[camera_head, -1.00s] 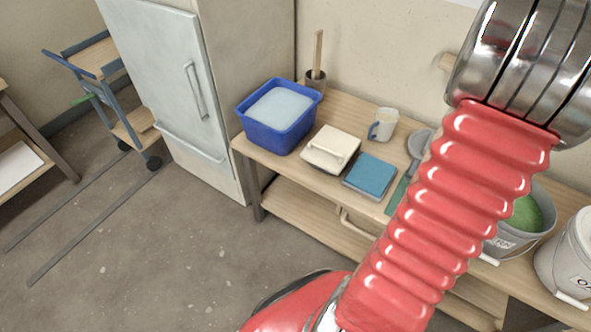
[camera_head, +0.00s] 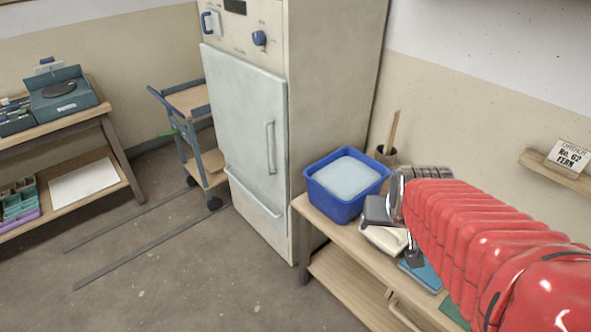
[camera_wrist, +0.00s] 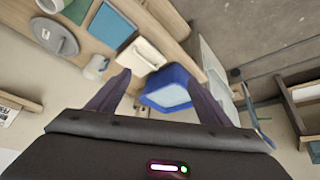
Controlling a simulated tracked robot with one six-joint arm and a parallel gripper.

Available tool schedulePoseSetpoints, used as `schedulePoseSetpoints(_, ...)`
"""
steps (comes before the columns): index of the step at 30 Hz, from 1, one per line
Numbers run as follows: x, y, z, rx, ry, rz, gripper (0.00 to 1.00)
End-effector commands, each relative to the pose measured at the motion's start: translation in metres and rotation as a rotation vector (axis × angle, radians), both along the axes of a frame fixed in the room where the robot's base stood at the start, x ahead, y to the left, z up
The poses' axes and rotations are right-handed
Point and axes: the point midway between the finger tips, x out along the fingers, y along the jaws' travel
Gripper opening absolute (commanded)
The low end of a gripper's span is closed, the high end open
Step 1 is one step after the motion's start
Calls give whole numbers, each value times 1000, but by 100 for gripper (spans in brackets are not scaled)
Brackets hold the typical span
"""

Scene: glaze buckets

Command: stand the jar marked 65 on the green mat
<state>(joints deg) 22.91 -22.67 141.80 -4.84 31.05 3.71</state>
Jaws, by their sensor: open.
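I see no jar with a legible 65. A green flat piece, perhaps the green mat, shows as a sliver (camera_head: 453,312) beside my red arm in the head view; a green edge also shows at the top of the wrist view (camera_wrist: 76,9). Most of it is hidden or out of frame. My gripper (camera_wrist: 158,77) is open and empty, its two dark fingers spread, with the blue tub (camera_wrist: 168,88) beyond them. In the head view my gripper (camera_head: 378,211) is above the bench, right of the tub.
On the bench are a cream lidded block (camera_head: 384,236), a blue slab (camera_head: 424,273) and the tub of pale contents. The wrist view adds a mug (camera_wrist: 96,66) and a grey lid (camera_wrist: 55,37). A card (camera_head: 568,156) reads No. 62 FERN.

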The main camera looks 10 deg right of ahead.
Motion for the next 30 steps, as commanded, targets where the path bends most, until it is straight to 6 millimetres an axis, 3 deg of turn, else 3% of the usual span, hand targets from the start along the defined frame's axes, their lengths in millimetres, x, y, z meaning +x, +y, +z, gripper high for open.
schedulePoseSetpoints(1,-1,20,10,1,-5,45,72)
schedulePoseSetpoints(9,-30,106,44,25,5,260,72)
schedulePoseSetpoints(15,-58,149,58,43,16,385,72)
schedulePoseSetpoints(19,-66,158,61,47,21,415,72)
schedulePoseSetpoints(30,-66,158,61,47,22,415,72)
